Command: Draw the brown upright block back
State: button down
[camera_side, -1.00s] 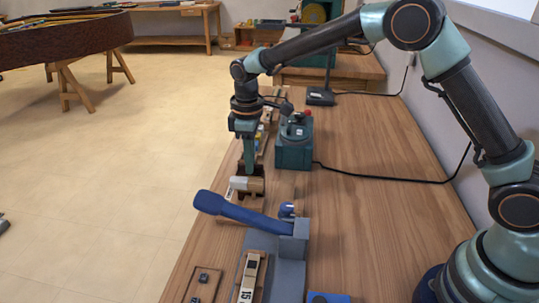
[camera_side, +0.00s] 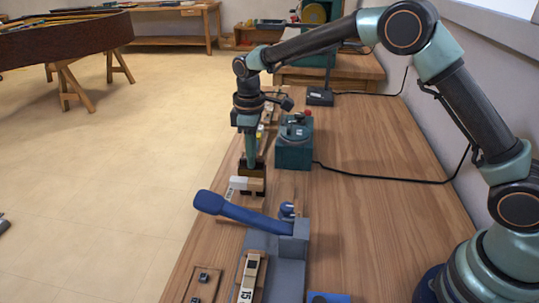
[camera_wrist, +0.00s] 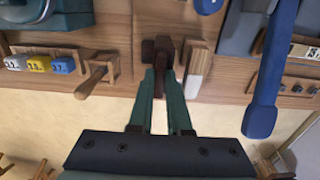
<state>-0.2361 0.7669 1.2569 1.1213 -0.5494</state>
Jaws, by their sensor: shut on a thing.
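The brown upright block (camera_wrist: 159,86) stands between the two green fingers of my gripper (camera_wrist: 160,75) in the wrist view; its dark top shows at the fingertips. My gripper is shut on it. In the side view my gripper (camera_side: 250,160) points down onto the dark brown block (camera_side: 252,171) near the left edge of the bench. The fingers hide part of the block.
A wooden bar with a white end (camera_wrist: 195,75) lies close beside the block. The blue lever (camera_side: 240,212) is nearer the side camera. A wooden peg (camera_wrist: 97,77) and several numbered tabs (camera_wrist: 38,64) are on the other side. A teal box (camera_side: 294,150) stands behind.

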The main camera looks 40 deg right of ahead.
jog(key=shift+w+d+r, duration=0.15)
jog(key=shift+w+d, duration=0.55)
jog(key=shift+w, duration=0.05)
jog(key=c, duration=0.9)
grip_release()
jog(key=shift+o, duration=0.2)
notch_tip(320, 180, up, 12)
jog(key=shift+s, duration=0.1)
